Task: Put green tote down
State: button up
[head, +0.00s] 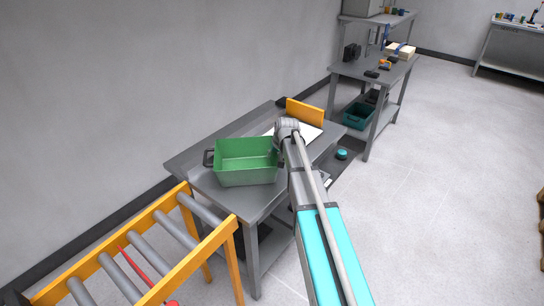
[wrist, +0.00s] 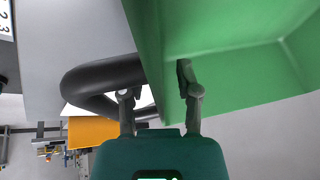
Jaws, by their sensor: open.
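The green tote (head: 246,176) stands upright on the grey table (head: 205,185), near the table's front left part, and looks empty in the head view. A dark handle shows on its left side. In the wrist view the tote's green wall (wrist: 230,60) fills the upper right, with a black handle (wrist: 95,78) beside it. My gripper (wrist: 156,82) is open at the handle side, its fingers apart on either side of the tote's edge and handle. In the head view my wrist is at the tote's right side and the fingers are hidden.
An orange-framed roller conveyor (head: 150,230) stands close at the left front of the table. An orange panel (head: 306,113) and a white sheet (head: 312,132) are at the table's back right. A second workbench (head: 350,70) stands farther back. Open floor lies to the right.

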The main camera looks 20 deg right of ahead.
jog(key=shift+r, duration=0.15)
jog(key=p+v, duration=1.1)
jog(key=v, duration=0.1)
dwell(0.6)
dwell(0.5)
jog(key=shift+s, duration=0.1)
jog(key=s+a+f+n+g, duration=0.1)
jog(key=s+a, duration=0.4)
jog(key=s, duration=0.7)
jog(key=s+a+n+g+h, duration=0.1)
jog(key=s+a+g, duration=0.2)
jog(key=s, duration=0.9)
jog(key=a, duration=0.2)
jog(key=shift+s+a+f+g, duration=0.25)
jog(key=shift+a+f+g, duration=0.1)
jog(key=shift+f+g, duration=0.05)
